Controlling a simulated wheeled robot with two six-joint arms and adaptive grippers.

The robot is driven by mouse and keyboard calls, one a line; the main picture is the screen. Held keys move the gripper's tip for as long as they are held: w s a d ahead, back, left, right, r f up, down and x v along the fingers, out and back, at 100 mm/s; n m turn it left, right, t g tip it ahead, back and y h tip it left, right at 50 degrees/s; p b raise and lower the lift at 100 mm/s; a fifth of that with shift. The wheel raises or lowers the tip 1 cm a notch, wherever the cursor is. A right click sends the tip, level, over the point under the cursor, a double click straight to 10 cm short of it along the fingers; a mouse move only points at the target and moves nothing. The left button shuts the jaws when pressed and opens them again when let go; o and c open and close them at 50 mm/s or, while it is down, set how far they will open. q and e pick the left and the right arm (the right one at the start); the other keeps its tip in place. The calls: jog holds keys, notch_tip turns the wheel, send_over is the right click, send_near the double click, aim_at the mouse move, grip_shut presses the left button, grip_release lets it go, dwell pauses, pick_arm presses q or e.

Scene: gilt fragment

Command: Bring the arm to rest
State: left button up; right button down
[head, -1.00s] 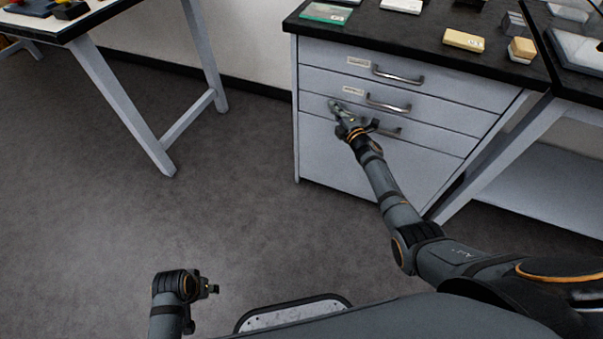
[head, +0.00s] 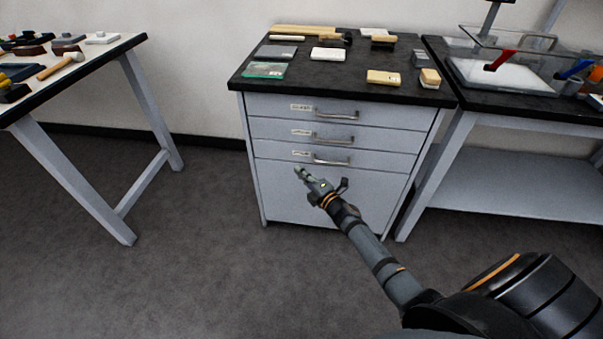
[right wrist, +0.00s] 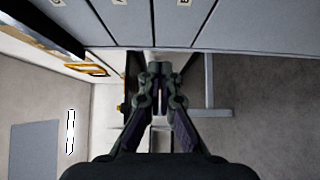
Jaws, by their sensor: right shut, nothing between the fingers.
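My right gripper (head: 303,176) is shut and empty. In the head view it shows in front of the grey drawer cabinet (head: 285,205), just below the lowest labelled drawer's handle (head: 332,160). In the right wrist view the gripper (right wrist: 160,98) has its fingers together with nothing held, and the cabinet front (right wrist: 265,22) runs along the top of the picture. All the cabinet's drawers look shut. I cannot tell if the fingertips touch the cabinet. My left gripper is out of the head view.
The black cabinet top (head: 300,72) carries blocks, a green-edged plate (head: 264,70) and other small items. A table with a mallet (head: 62,66) stands at the left. Another bench with a clear-sided tray (head: 510,76) stands at the right. The floor (head: 200,260) is clear.

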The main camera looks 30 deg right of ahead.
jog(key=shift+s+d+f, duration=0.1)
jog(key=shift+s+f, duration=0.05)
jog(key=shift+s, duration=0.05)
